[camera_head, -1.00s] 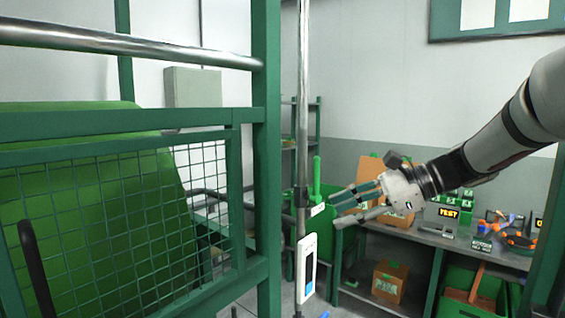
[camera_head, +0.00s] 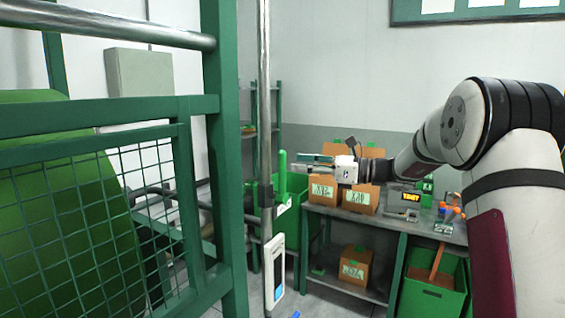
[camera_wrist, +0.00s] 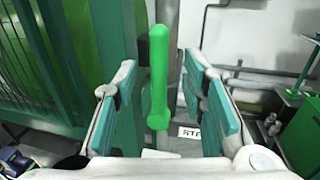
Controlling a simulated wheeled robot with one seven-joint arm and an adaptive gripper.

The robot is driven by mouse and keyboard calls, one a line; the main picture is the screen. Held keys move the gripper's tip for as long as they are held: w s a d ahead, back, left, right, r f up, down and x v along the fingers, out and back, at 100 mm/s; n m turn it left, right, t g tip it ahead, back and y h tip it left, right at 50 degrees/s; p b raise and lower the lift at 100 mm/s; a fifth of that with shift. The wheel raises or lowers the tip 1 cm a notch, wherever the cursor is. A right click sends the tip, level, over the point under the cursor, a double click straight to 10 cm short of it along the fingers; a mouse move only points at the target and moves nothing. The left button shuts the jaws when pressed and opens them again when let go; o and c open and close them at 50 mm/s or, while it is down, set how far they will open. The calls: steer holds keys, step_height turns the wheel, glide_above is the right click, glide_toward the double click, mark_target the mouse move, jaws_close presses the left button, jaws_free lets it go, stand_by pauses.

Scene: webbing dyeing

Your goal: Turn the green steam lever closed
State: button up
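The green steam lever (camera_head: 282,176) stands upright on a vertical metal pipe (camera_head: 264,110), with a small white label (camera_head: 283,206) by its lower end. My gripper (camera_head: 299,161) is open and level, its fingers pointing left close to the lever's upper part. In the wrist view the lever (camera_wrist: 158,85) shows between the spread fingers of my gripper (camera_wrist: 160,78), with space visible on both sides. I cannot tell whether it is within the fingers' depth or just beyond.
A green frame with wire mesh (camera_head: 105,195) stands at left. A white panel (camera_head: 274,270) hangs on the pipe below the lever. A workbench (camera_head: 390,223) with cardboard boxes (camera_head: 322,190) stands behind and below my arm. A green bin (camera_head: 312,225) is behind the lever.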

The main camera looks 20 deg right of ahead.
mark_target(282, 163)
steer(key=x, duration=0.6)
steer(key=shift+p, duration=0.35)
jaws_close()
